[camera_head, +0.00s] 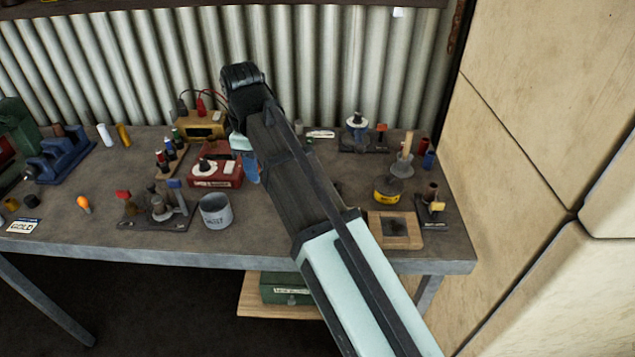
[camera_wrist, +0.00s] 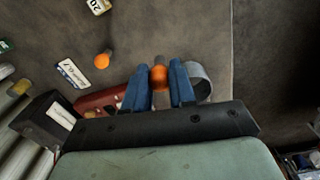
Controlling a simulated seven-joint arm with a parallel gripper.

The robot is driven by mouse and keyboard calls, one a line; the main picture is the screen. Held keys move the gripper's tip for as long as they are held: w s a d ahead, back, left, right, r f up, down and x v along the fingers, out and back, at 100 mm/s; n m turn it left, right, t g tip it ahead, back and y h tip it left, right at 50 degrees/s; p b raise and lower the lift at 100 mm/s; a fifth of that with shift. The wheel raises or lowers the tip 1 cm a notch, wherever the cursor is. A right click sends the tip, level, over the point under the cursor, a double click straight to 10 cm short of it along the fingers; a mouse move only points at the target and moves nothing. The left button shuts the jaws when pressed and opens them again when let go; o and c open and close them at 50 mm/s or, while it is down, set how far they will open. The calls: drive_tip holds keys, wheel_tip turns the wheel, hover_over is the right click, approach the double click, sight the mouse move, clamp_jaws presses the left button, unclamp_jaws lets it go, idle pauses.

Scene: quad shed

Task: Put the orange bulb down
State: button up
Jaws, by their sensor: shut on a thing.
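My gripper (camera_wrist: 159,85) has blue fingers. They are shut on an orange bulb (camera_wrist: 159,76), seen between them in the wrist view. In the head view my arm covers much of the bench's middle, and only part of the blue fingers (camera_head: 251,168) shows beside the red box; the held bulb is hidden there. A second orange bulb (camera_head: 83,204) is on the bench at the left, apart from my gripper; an orange bulb on the bench also shows in the wrist view (camera_wrist: 102,60). I cannot tell how high the held bulb is above the bench.
A grey cup (camera_head: 215,211) stands near my fingers, with a red box (camera_head: 216,175) behind it. A stand with clips (camera_head: 158,211) is left of the cup. A wooden tray (camera_head: 410,231) and yellow tin (camera_head: 387,190) are at right. Bare bench (camera_head: 70,236) lies around the loose bulb.

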drive_tip(key=w+d+r+m, duration=0.15)
drive_tip(key=w+d, duration=0.25)
drive_tip(key=d, duration=0.5)
drive_tip(key=w+d+r+m, duration=0.15)
drive_tip(key=w+d, duration=0.25)
drive_tip(key=d, duration=0.6)
drive_tip(key=shift+s+a+f+n, duration=0.15)
drive_tip(key=shift+f+n, duration=0.65)
drive_tip(key=shift+f, duration=0.8)
drive_tip(key=shift+s+f+n, duration=0.15)
drive_tip(key=shift+f+n, duration=0.65)
drive_tip(key=shift+f, duration=0.75)
drive_tip(key=shift+s+a+f+n, duration=0.15)
drive_tip(key=shift+f+n, duration=0.65)
drive_tip(key=shift+f, duration=0.8)
drive_tip(key=shift+d+f, duration=0.1)
drive_tip(key=shift+f, duration=0.1)
drive_tip(key=o, duration=0.8)
drive_tip(key=shift+r, duration=0.2)
drive_tip(key=shift+r, duration=3.75)
